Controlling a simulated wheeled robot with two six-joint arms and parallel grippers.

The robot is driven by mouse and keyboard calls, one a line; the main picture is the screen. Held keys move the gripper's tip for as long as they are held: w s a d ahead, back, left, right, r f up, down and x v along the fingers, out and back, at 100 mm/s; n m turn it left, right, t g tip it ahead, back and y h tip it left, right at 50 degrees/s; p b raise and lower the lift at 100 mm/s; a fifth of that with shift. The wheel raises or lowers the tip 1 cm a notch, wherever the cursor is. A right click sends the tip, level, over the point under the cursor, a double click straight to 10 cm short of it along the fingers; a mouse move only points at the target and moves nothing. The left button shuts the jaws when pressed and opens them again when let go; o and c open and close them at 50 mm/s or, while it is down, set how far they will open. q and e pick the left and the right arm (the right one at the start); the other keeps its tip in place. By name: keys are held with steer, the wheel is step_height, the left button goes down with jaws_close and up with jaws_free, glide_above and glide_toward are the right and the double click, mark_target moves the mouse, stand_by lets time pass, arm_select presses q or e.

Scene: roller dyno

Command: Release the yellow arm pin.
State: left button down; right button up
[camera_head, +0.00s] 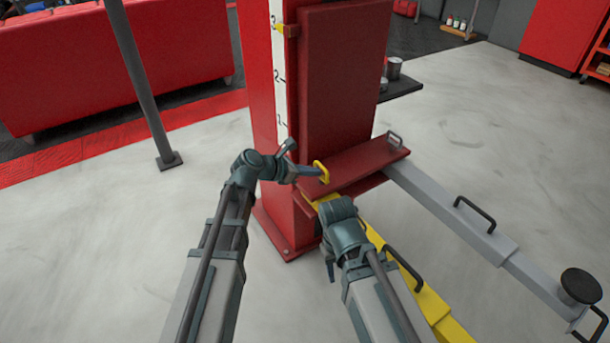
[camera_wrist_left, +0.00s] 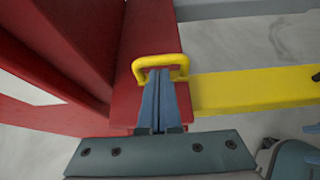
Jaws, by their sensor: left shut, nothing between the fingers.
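The yellow arm pin (camera_head: 322,172) shows as a small yellow loop handle at the red bracket (camera_head: 360,162) on the lift post, above the inner end of the yellow arm (camera_head: 440,310). The pin also shows in the left wrist view (camera_wrist_left: 160,60), standing upright on the red bracket. My left gripper (camera_head: 314,171) is shut and empty, its fingertips at the loop. In the left wrist view its fingers (camera_wrist_left: 159,75) lie between the loop's two legs, below its top bar. My right arm ends in front of the yellow arm; its fingers are not clear.
The red post (camera_head: 345,80) with a white number scale rises behind the bracket. A grey arm (camera_head: 450,210) with black handles and a round pad extends to the right, with a grey loop pin (camera_head: 395,140) at its inner end. A grey pole (camera_head: 140,80) stands at left. Open floor surrounds them.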

arm_select(q)
steer(key=shift+w+d, duration=0.1)
stand_by(0.3)
step_height(320, 180, up, 3)
steer(key=p, duration=0.3)
steer(key=shift+r, duration=0.15)
arm_select(e)
step_height(320, 180, up, 3)
